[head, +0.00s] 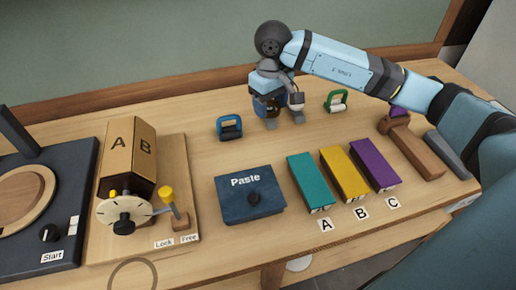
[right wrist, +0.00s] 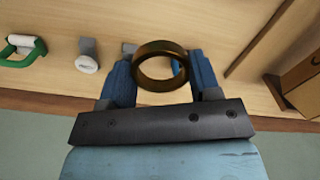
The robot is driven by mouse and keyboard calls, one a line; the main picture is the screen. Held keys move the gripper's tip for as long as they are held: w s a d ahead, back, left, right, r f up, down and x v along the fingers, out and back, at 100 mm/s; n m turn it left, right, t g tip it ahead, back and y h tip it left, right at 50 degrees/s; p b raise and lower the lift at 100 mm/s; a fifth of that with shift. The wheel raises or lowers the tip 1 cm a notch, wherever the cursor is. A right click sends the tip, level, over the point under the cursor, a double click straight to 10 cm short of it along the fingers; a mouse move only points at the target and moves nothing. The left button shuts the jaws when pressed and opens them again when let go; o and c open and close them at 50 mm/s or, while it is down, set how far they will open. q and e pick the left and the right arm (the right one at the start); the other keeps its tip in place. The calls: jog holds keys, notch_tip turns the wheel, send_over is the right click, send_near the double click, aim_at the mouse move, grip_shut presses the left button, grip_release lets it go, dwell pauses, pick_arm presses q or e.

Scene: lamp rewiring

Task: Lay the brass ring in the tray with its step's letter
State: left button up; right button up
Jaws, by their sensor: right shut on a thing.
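My right gripper (head: 284,119) is above the back middle of the table, pointing down. In the right wrist view, its blue fingers are shut on the brass ring (right wrist: 160,85), which sits between them with its opening visible. In the head view the ring is mostly hidden by the gripper. Three narrow coloured pieces stand at the front right, by letter cards: teal (head: 312,182) at A, yellow (head: 343,174) at B, purple (head: 375,165) at C. Their tops look flat; I cannot tell whether they are the trays or covers. My left gripper is not in view.
A blue "Paste" box (head: 250,205) lies front centre. A brown A/B box (head: 128,155) stands on a board with a dial and a Lock/Free lever. Blue (head: 229,127) and green (head: 337,101) handled items stand at the back. A wooden piece (head: 410,145) lies right.

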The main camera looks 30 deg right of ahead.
aim_at(268, 156)
notch_tip(268, 156, down, 17)
jog(key=shift+r+p, duration=0.1)
jog(key=shift+p, duration=0.25)
jog(key=o, duration=1)
